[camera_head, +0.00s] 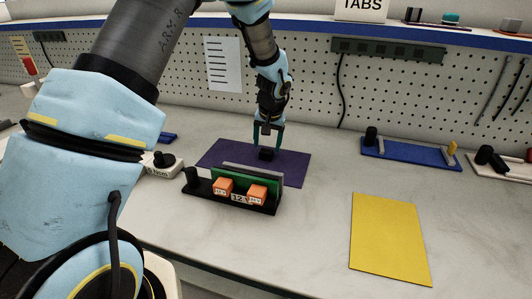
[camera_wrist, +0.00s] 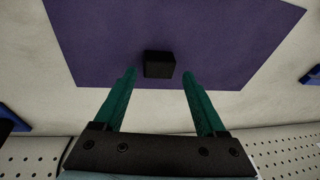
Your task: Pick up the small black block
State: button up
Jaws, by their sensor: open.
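The small black block (camera_wrist: 159,65) sits on the purple mat (camera_wrist: 235,40). In the wrist view it lies just beyond the fingertips, roughly centred between them. My gripper (camera_wrist: 159,74) is open, with its two green fingers apart and nothing held. In the head view my gripper (camera_head: 268,130) points down over the mat (camera_head: 295,168), with the black block (camera_head: 267,154) at or just below the fingertips. From these views I cannot tell the exact height gap.
A black fixture (camera_head: 235,198) with a green board and two orange blocks stands in front of the mat. A blue fixture (camera_head: 410,153) is to the right. A yellow sheet (camera_head: 388,238) lies front right. A pegboard (camera_head: 310,75) rises behind.

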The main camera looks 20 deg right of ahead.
aim_at(267, 151)
jog(key=shift+p+x, duration=0.45)
jog(key=shift+x, duration=1.4)
jog(key=shift+d, duration=0.15)
jog(key=shift+r, duration=0.1)
jog(key=c, duration=1.1)
notch_tip(267, 151, up, 10)
jog(key=shift+b, duration=1.2)
grip_shut()
